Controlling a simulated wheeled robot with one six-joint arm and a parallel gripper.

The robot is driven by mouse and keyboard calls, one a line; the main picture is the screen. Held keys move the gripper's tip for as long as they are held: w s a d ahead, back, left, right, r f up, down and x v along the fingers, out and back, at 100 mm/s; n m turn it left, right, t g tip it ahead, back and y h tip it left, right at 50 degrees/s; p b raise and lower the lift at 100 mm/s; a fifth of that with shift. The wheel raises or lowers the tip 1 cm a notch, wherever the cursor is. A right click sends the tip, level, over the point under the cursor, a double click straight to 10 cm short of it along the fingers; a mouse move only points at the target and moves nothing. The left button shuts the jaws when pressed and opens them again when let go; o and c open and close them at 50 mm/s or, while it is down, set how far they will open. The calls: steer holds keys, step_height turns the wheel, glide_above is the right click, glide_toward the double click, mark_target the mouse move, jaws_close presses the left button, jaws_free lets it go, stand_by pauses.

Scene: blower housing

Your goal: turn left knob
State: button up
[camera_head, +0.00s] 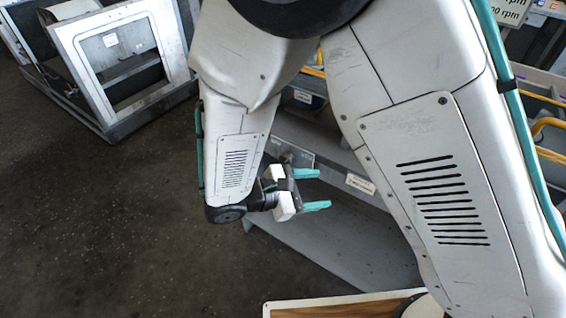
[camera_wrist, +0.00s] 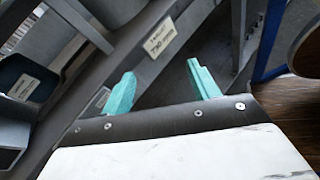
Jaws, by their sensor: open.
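No knob can be made out in either view. My gripper (camera_head: 321,190) has teal fingers that stand apart with nothing between them. It is in the middle of the head view, in front of a grey metal frame (camera_head: 340,235). The wrist view shows the same two fingers (camera_wrist: 163,88) spread, pointing towards a grey beam with a white label (camera_wrist: 160,38). My arm hides much of the frame and what lies behind it in the head view.
A white open housing (camera_head: 62,42) stands on the floor at upper left. A wood-topped surface with a pale edge (camera_head: 335,308) is at the bottom. Yellow rails (camera_head: 548,124) run at the right. The dark floor (camera_head: 110,220) at left is clear.

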mark_target(284, 162)
steer(key=w+a+f+n+t+y, duration=0.3)
steer(key=w+a+f+n+t, duration=0.2)
steer(key=w+a+n+t, duration=0.4)
steer(key=shift+m+t, duration=0.4)
steer(key=shift+m, duration=0.4)
steer(key=x, duration=0.5)
steer(key=shift+r, duration=0.15)
steer(key=shift+c, duration=0.2)
steer(key=c, duration=0.9)
